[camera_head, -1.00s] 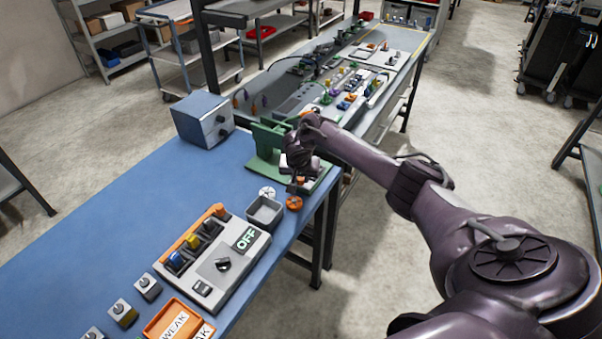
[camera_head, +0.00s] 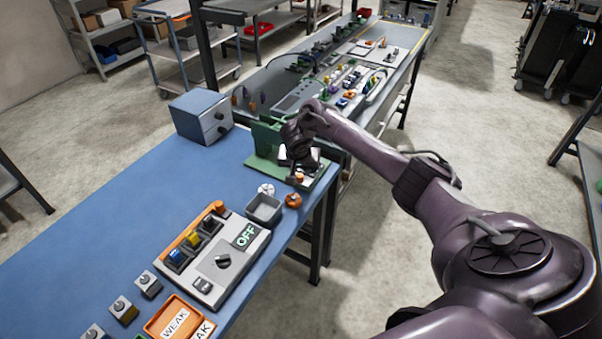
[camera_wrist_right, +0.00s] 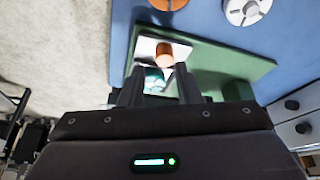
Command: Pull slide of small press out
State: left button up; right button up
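The small press is a green frame on a green base plate (camera_head: 262,166), near the far right end of the blue table. Its slide is a light plate (camera_wrist_right: 146,47) with an orange knob (camera_wrist_right: 164,53) on it. The knob also shows in the head view (camera_head: 299,177). My right gripper (camera_wrist_right: 160,68) is over the plate with its fingers apart. The knob lies between and just past the fingertips, and I see a gap to the fingers. In the head view my right gripper (camera_head: 304,173) partly hides the press. My left gripper is not in view.
A switch panel (camera_head: 222,262) reading OFF is nearer. The left of the table is clear.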

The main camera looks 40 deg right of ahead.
jog(key=shift+v, duration=1.85)
jog(key=shift+s, duration=0.1)
